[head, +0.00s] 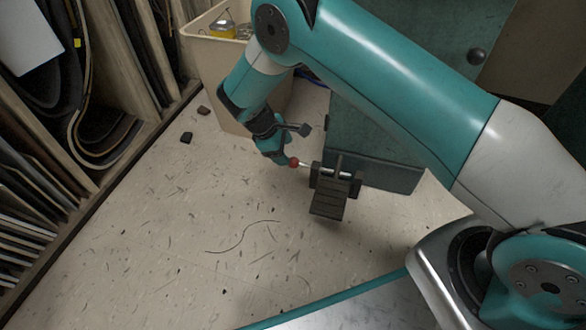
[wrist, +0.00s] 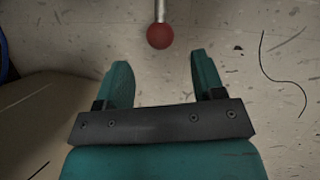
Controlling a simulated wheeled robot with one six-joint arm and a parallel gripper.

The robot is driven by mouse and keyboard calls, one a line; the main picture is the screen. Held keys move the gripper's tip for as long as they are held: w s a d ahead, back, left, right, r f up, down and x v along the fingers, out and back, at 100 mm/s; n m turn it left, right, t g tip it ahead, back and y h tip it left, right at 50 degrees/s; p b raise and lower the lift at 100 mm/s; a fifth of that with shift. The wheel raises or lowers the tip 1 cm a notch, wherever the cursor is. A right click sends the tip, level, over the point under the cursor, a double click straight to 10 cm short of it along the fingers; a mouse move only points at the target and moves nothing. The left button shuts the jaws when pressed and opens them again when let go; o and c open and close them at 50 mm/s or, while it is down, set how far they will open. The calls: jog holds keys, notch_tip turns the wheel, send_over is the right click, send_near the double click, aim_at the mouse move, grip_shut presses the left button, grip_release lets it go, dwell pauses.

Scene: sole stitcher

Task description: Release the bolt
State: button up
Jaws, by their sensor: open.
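The bolt shows as a metal rod ending in a red ball knob (head: 293,162), on the left side of a dark pedal (head: 330,203) at the foot of the green machine. In the wrist view the red knob (wrist: 160,37) lies just beyond the fingertips, centred between their lines, with the rod running up out of the picture. My gripper (wrist: 160,60) is open and empty, its two green fingers apart, and no finger is seen touching the knob. In the head view my gripper (head: 281,157) is close to the knob's left side. The rod's far end is unclear.
The green machine base (head: 375,145) stands right behind the pedal. A beige bin (head: 205,52) stands behind my gripper. A rack (head: 75,195) of sheets lines the left. The speckled floor (head: 160,240) in front is open, with a thin thread (head: 243,236) and small dark scraps (head: 187,137).

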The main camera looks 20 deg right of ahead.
aim_at(292, 159)
jog(key=b+x, duration=0.3)
jog(key=x, duration=0.3)
jog(key=shift+d+f, duration=0.15)
jog(key=shift+f, duration=0.15)
jog(key=shift+c, duration=0.2)
